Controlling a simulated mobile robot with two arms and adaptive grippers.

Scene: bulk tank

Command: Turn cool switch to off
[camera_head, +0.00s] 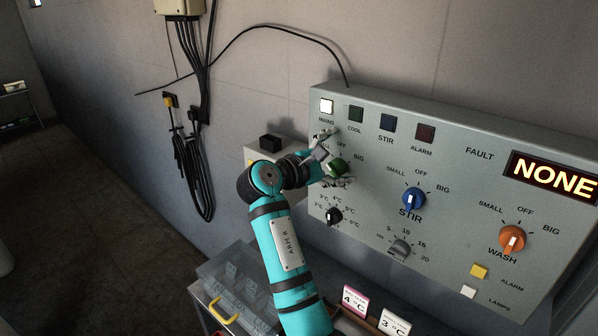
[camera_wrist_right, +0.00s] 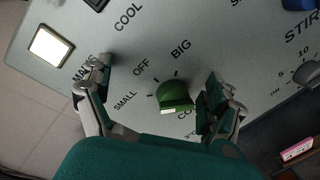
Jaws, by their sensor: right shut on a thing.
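The green cool knob (camera_head: 338,168) is on the left of the grey control panel, under the dark green COOL lamp (camera_head: 356,114). SMALL, OFF and BIG are printed around it. My right gripper (camera_head: 332,160) is at the panel, shut on the knob, with a finger on either side. In the right wrist view the green knob (camera_wrist_right: 175,95) sits between the fingers of the right gripper (camera_wrist_right: 158,74), nearer the right one. A pale strip shows on the knob's lower edge; I cannot tell which label its pointer faces. My left gripper is not in view.
The blue STIR knob (camera_head: 413,199), orange WASH knob (camera_head: 512,239), a black knob (camera_head: 334,216) and a grey knob (camera_head: 401,249) are close by on the panel. The display (camera_head: 553,177) reads NONE. Cables (camera_head: 197,165) hang on the wall at left. Two small cards stand below the panel.

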